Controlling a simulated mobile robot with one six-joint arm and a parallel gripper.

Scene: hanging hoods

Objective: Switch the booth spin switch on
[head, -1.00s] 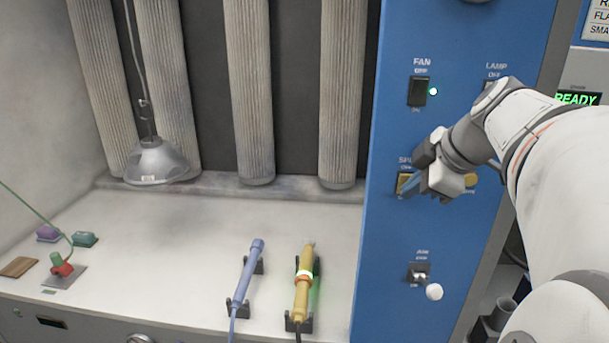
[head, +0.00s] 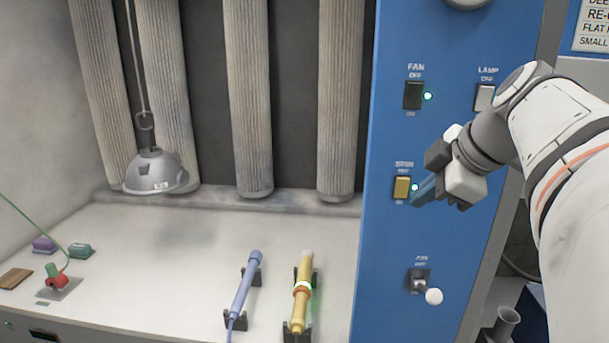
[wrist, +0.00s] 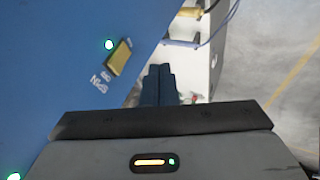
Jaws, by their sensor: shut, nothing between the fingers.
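The yellow spin switch (head: 402,187) sits on the blue panel under a SPIN label, and a lit green-white lamp (head: 415,187) shows beside it. In the wrist view the yellow switch (wrist: 118,58) and its green lamp (wrist: 109,45) are both uncovered. My gripper (head: 420,192) is shut and empty, just right of the switch and apart from it. Its dark fingers also show in the wrist view (wrist: 159,85), together and off to one side of the switch.
The black FAN switch (head: 413,95) with a lit lamp and the pale LAMP switch (head: 484,97) are above. A small toggle (head: 418,281) and white knob (head: 433,297) are below. A hood (head: 153,173) hangs in the booth. Blue and yellow wands (head: 303,285) rest in holders.

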